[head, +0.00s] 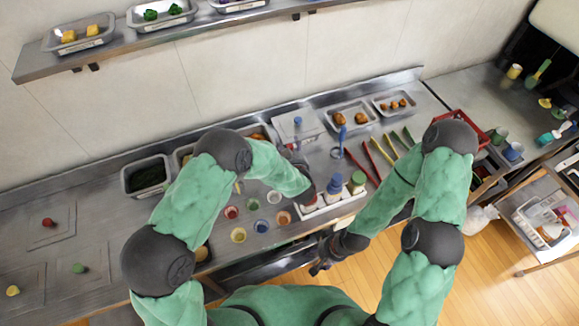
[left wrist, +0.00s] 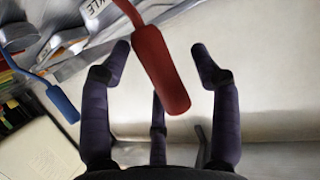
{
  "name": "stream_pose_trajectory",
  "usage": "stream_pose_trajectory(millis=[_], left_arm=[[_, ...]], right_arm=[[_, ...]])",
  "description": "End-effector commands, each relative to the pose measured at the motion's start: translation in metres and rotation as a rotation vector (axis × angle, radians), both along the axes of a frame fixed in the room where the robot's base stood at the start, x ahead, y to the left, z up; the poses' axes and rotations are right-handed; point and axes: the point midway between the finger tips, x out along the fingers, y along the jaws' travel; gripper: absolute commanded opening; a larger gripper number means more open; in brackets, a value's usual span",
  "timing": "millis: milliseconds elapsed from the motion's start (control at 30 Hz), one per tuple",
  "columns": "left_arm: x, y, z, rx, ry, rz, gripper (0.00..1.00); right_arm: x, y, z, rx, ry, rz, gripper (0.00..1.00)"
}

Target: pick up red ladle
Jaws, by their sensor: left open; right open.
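The red ladle's handle (left wrist: 163,75) hangs into the left wrist view from the top and lies between the spread fingers of my left gripper (left wrist: 161,54). The gripper is open, with a gap on each side of the handle. The ladle's bowl is out of that view. In the head view my left gripper (head: 308,194) is over the counter by the white bottle holder, and I cannot make out the ladle for sure there. My right gripper (head: 324,258) is open and empty, low in front of the counter edge.
A blue ladle (head: 342,138) stands near my left gripper; a blue handle (left wrist: 62,103) shows at left in the wrist view. A white holder (head: 334,205) with bottles and several small cups sit close by. Long red, yellow and green utensils lie to the right.

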Motion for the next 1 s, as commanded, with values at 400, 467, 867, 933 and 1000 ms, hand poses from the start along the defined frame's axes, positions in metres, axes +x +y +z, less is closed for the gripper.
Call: stream_pose_trajectory(millis=[400, 467, 867, 933, 1000], left_arm=[[0.000, 0.000, 0.000, 0.000, 0.000, 0.000, 0.00], [0.000, 0.000, 0.000, 0.000, 0.000, 0.000, 0.00], [0.000, 0.000, 0.015, 0.000, -0.001, 0.001, 0.00], [0.000, 0.000, 0.025, -0.001, -0.002, 0.000, 0.00], [0.000, 0.000, 0.037, -0.002, -0.003, 0.000, 0.00]], right_arm=[[0.000, 0.000, 0.000, 0.000, 0.000, 0.000, 0.56], [0.000, 0.000, 0.000, 0.000, 0.000, 0.000, 0.56], [0.000, 0.000, 0.002, 0.000, 0.000, 0.000, 0.56], [0.000, 0.000, 0.004, 0.000, 0.000, 0.000, 0.56], [0.000, 0.000, 0.006, 0.000, 0.000, 0.000, 0.56]])
